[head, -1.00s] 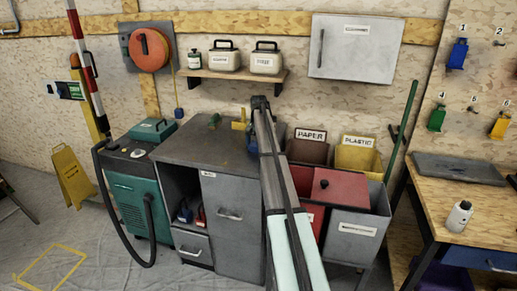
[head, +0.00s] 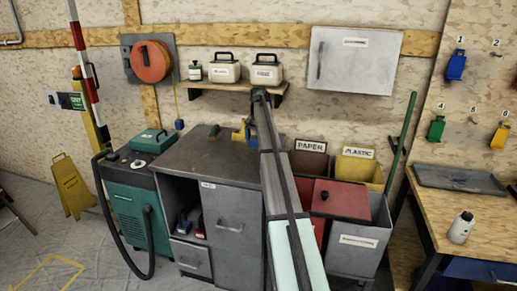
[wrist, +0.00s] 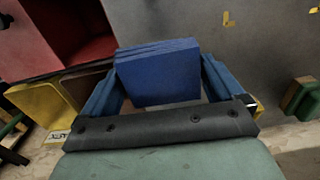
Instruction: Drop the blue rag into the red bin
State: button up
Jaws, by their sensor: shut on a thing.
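The blue rag (wrist: 158,75) is a folded, layered square held between the blue fingers of my gripper (wrist: 160,92) in the wrist view. In the head view my gripper (head: 252,128) is mostly hidden behind my arm, above the right part of the grey cabinet top, with a little blue showing. The red bin (head: 341,200) stands right of the cabinet, its red lid with a dark knob in view. In the wrist view the red bin (wrist: 35,35) is at upper left, with a dark red opening beside its red panel.
The brown paper bin (head: 308,161) and yellow plastic bin (head: 357,165) stand behind the red bin. A grey bin (head: 358,240) is in front. The grey cabinet (head: 205,150) is to the left, a wooden workbench (head: 470,205) to the right. A shelf (head: 225,87) with containers hangs above.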

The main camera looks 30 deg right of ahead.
jog(key=shift+r, duration=0.75)
jog(key=shift+d, duration=0.15)
jog(key=s+d+f+m, duration=0.1)
jog(key=s+d+f, duration=0.2)
jog(key=s+d, duration=0.5)
jog(key=s+d+f+m, duration=0.1)
jog(key=s+d+f, duration=0.35)
jog(key=s, duration=0.55)
notch_tip(320, 180, down, 6)
jog(key=s+a+n, duration=0.1)
jog(key=s+n, duration=0.1)
jog(key=s, duration=0.1)
jog(key=shift+f, duration=0.15)
jog(key=shift+a, duration=0.1)
jog(key=o, duration=0.7)
